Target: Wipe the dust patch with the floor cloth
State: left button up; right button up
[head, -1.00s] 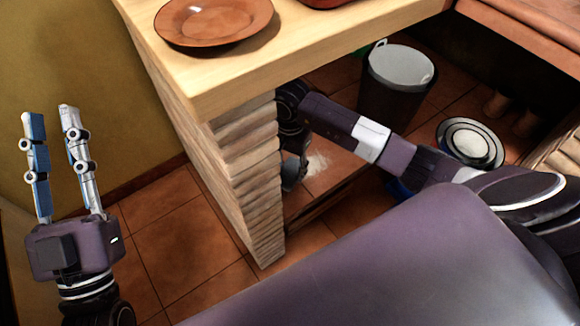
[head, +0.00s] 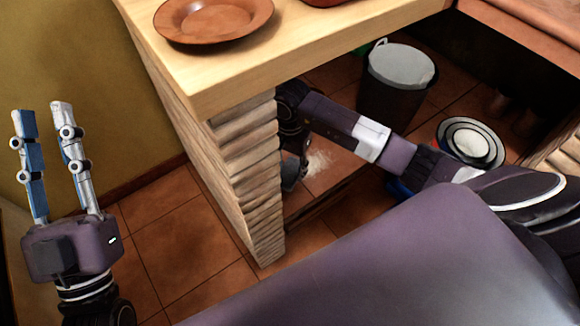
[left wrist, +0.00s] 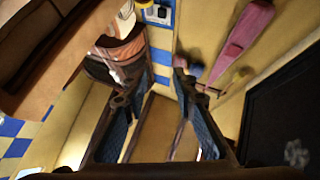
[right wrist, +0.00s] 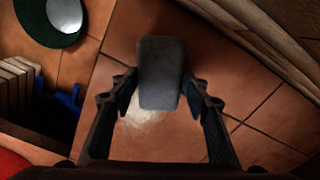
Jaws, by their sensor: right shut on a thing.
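The floor cloth (right wrist: 161,72) is a grey, block-like pad in the right wrist view. My right gripper (right wrist: 160,92) is shut on it, with one finger at each side. The dust patch (right wrist: 148,117) is a whitish smear on the tiles, partly hidden by the cloth. In the head view the dust patch (head: 318,163) lies on the floor just right of the brick counter end, beside the mostly hidden right gripper. Whether the cloth touches the floor is unclear. My left gripper (head: 42,110) is open and empty, raised at the left.
A brick counter (head: 250,185) with a wooden top stands close left of my right arm, bearing a brown plate (head: 213,18). A dark bin (head: 390,95) and a round dish (head: 470,143) stand on the floor beyond. Floor tiles left of the counter are clear.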

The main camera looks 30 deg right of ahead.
pick_arm(q)
jog(key=shift+s+a+r+t+h+b, duration=0.2)
jog(key=shift+s+r+t+h+b, duration=0.25)
jog(key=shift+s+r+t, duration=0.65)
pick_arm(e)
jog(key=shift+f, duration=0.45)
